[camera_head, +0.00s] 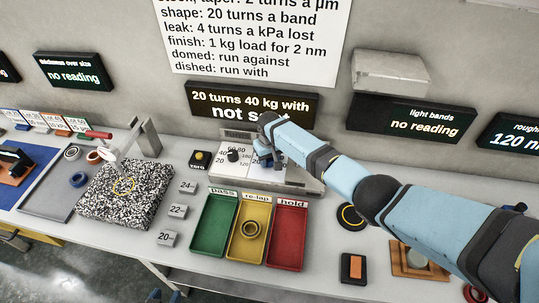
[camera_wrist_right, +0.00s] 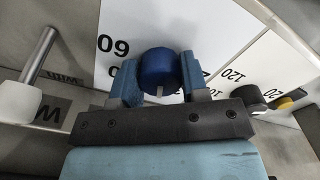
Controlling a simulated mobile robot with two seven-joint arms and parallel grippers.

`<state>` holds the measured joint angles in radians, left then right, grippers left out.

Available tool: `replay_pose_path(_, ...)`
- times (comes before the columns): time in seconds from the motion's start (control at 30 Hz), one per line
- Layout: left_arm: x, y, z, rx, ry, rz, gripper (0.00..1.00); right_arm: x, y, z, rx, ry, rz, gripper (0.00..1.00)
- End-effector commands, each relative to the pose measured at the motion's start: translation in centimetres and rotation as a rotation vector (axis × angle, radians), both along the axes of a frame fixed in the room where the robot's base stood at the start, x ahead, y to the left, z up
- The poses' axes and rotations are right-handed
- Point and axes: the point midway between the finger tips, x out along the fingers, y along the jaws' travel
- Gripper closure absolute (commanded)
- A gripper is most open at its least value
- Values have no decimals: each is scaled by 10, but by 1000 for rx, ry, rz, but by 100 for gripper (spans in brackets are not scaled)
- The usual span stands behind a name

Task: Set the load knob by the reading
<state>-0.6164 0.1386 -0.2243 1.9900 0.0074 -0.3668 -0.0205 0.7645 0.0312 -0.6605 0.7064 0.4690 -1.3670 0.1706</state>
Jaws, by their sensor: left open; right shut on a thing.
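A light control panel (camera_head: 300,180) stands below a sign reading "20 turns 40 kg with"; the sign's second line, starting "not s", is partly hidden by my right arm. A blue knob (camera_wrist_right: 160,67) with a pale mark sits on a numbered white dial. My right gripper (camera_wrist_right: 157,80) is shut on this knob, one finger on each side; it also shows in the head view (camera_head: 268,152), where it hides most of the knob. A black knob (camera_head: 235,155) sits on the neighbouring dial. My left gripper (camera_head: 166,296) shows only as small blue tips at the bottom edge, apart and empty.
Green (camera_head: 212,238), yellow (camera_head: 235,254) and red (camera_head: 288,245) trays stand before the panel; the yellow one holds a ring. A speckled block (camera_head: 140,205) stands left. A white-ended lever (camera_wrist_right: 25,95) rises beside the dial. Small weights lie left of the trays.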

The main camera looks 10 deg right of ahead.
Motion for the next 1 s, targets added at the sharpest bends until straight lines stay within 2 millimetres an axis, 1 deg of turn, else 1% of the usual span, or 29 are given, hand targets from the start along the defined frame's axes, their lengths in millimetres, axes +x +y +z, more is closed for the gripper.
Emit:
replay_pose_path(0.03,-1,1,5,2,2,2,57,-1,1,2,1,3,-46,83)
replay_pose_path(0.5,-3,2,22,2,5,10,57,-1,2,2,1,2,-491,83)
replay_pose_path(1.0,-5,4,33,3,5,15,57,1,3,1,0,1,-966,83)
